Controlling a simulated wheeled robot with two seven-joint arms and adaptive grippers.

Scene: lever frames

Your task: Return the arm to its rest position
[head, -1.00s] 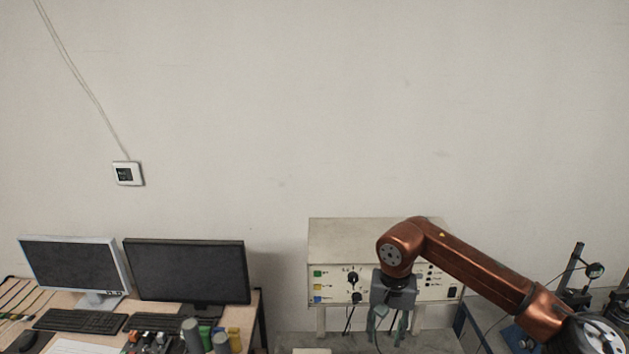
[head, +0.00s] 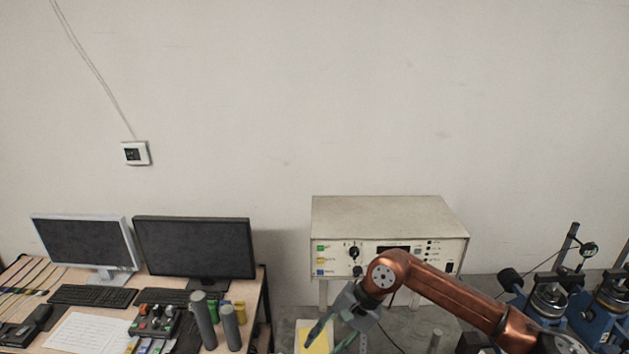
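My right arm comes in from the lower right as copper-coloured links. Its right gripper (head: 334,334) points down and to the left at the bottom of the head view, below the front of a control box. Its two greenish-grey fingers are spread apart with nothing seen between them. A yellow-topped object (head: 315,338) shows behind the fingers, partly hidden by them. The beige control box (head: 388,222) has coloured labels, a black knob and a small dark display on its front. My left gripper is not in view.
A wooden desk (head: 72,318) at left holds two monitors (head: 194,248), keyboards, a paper sheet, a button panel (head: 154,320) and grey cylinders (head: 203,320). Blue-based instruments (head: 547,305) stand at the right.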

